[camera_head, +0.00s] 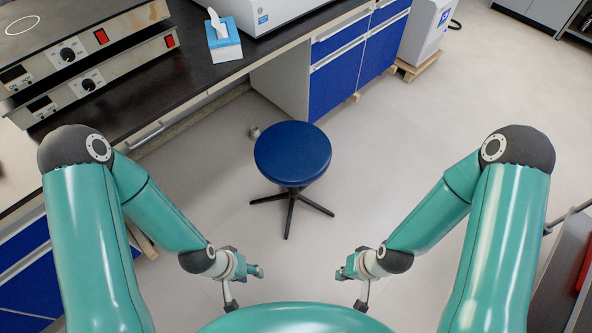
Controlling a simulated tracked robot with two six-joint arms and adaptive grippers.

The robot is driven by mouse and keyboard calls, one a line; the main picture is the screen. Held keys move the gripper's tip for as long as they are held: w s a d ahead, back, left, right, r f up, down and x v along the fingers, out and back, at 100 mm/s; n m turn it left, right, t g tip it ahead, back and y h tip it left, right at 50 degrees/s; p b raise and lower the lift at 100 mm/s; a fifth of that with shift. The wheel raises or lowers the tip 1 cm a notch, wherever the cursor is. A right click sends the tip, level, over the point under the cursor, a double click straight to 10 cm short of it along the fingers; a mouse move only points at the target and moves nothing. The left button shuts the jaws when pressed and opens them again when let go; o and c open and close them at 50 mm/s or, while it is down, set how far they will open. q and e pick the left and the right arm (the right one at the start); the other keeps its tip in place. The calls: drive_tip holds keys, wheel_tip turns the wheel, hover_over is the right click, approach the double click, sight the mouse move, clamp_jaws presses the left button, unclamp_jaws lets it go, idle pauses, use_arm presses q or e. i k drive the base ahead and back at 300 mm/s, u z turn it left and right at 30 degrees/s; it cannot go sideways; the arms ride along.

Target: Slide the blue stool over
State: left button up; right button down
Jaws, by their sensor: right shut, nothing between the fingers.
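The blue stool (292,152) stands upright on the floor in the middle of the head view. It has a round blue seat and dark splayed legs. My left gripper (246,288) is in front of it, low and to the left, apart from the stool; its small, dark fingers do not show clearly whether they are open. My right gripper (352,289) is in front and to the right, also apart from the stool, shut and empty.
A dark lab bench (205,75) with blue drawers (340,80) runs along the left and back. It carries hotplate units (75,50) and a tissue box (224,42). A white machine (425,32) stands on a pallet. Floor right of the stool is clear.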

sight(291, 154)
drive_tip(key=z, duration=0.1)
drive_tip(key=i, duration=1.1)
drive_tip(key=u, duration=2.6)
drive_tip(key=k, duration=0.95)
drive_tip(key=z, duration=0.8)
